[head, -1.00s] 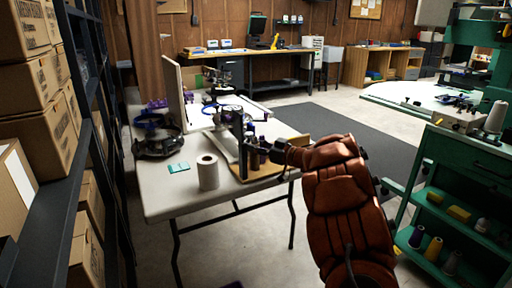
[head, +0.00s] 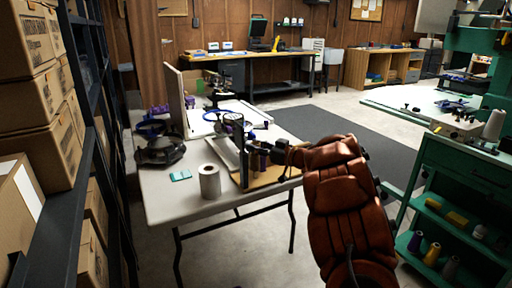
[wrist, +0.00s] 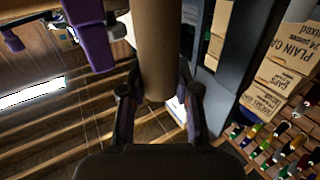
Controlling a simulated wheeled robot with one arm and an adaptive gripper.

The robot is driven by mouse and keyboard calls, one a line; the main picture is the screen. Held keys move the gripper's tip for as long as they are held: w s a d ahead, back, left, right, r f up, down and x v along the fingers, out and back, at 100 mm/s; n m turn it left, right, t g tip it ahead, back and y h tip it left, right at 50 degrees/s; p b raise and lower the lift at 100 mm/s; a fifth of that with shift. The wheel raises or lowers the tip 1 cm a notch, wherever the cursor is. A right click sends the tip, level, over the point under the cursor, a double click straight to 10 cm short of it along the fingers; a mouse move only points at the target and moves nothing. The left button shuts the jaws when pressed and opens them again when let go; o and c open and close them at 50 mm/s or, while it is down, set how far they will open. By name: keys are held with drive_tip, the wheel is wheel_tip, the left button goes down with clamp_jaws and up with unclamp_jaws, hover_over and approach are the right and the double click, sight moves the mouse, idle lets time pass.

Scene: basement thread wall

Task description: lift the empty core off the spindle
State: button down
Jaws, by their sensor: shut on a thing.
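In the wrist view, my gripper (wrist: 158,96) is shut on a plain brown cardboard core (wrist: 155,42), with one finger on each side of it. The core has no thread on the part that shows. Its far end runs out of the picture, and I cannot tell whether the spindle is inside it. In the head view, my gripper (head: 268,150) is at the thread rack (head: 270,176) on the folding table's right side. The core and spindle are too small and covered to make out there.
On the folding table (head: 185,205) stand a white roll (head: 209,182), a teal pad (head: 180,175) and a dark round device (head: 160,150). A green cart (head: 465,170) is at right, shelves with boxes (head: 45,110) at left.

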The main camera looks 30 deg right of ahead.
wheel_tip(320, 180, up, 10)
drive_tip(key=p, duration=1)
drive_tip(key=shift+r, duration=0.2)
idle(0.4)
wheel_tip(320, 180, up, 4)
drive_tip(key=p, duration=0.4)
